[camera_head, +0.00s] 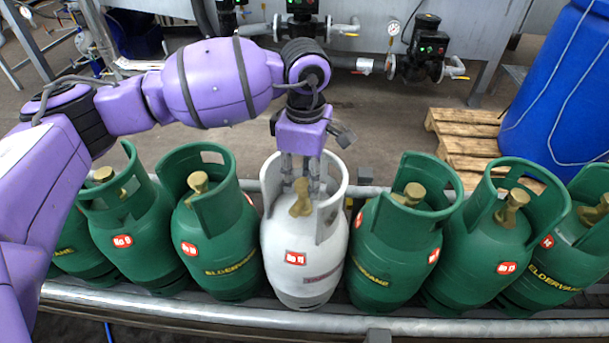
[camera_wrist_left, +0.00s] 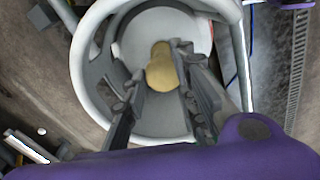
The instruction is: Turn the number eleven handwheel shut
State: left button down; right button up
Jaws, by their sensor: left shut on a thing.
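A white gas cylinder (camera_head: 282,232) stands upright in the middle of the row in the head view; its red label is small and seems to read No 11. Its brass handwheel (camera_head: 301,205) sits on top inside the white collar. My left gripper (camera_head: 301,186) reaches down into the collar from above and is shut on the handwheel. In the left wrist view the brass handwheel (camera_wrist_left: 162,70) lies between the two dark fingers, with the white collar ring (camera_wrist_left: 82,75) around them. My right gripper is not in view.
Green cylinders stand close on both sides, including one at the left (camera_head: 215,240) and one at the right (camera_head: 395,250), on a conveyor with a metal rail (camera_head: 200,315). Behind are a wooden pallet (camera_head: 465,140), a blue drum (camera_head: 565,90) and pipework with valves.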

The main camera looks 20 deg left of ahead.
aim_at(305, 180)
pick_arm(q)
jog(key=shift+w+r, duration=0.15)
jog(key=shift+w, duration=0.1)
jog(key=c, duration=1.6)
grip_release()
jog(key=shift+c, duration=0.2)
jog(key=shift+o, duration=0.5)
notch_tip(305, 180, up, 12)
